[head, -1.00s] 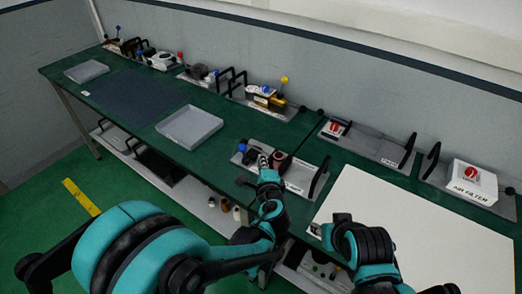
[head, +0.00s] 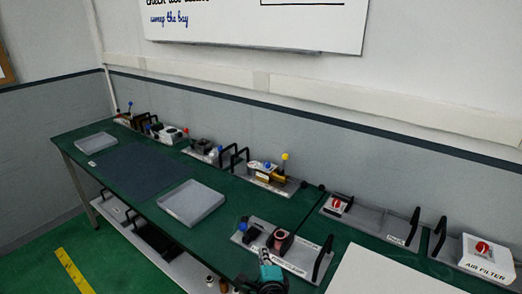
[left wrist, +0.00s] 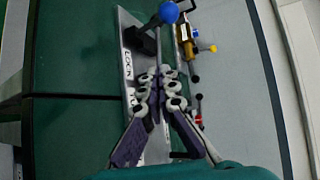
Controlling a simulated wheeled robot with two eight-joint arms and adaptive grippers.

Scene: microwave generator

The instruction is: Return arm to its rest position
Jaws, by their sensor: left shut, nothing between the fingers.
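My left gripper (head: 265,256) is at the bottom edge of the head view, at the near side of a grey tray (head: 300,268) with a black handle. The left wrist view shows its fingers (left wrist: 160,85) closed together with nothing between them. They point at a labelled grey plate (left wrist: 130,68) that carries a blue-knobbed lever (left wrist: 168,12). The fingers hide part of the plate, and I cannot tell whether they touch it. Most of my left arm is below the head view. My right gripper is not in view.
On the green bench (head: 135,203) stand a blue-knobbed part (head: 250,232), a dark red part (head: 281,240), an empty grey tray (head: 191,203) and a dark mat (head: 135,170). An air filter box (head: 487,258) and a white board (head: 385,275) are at the right. The wall is behind.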

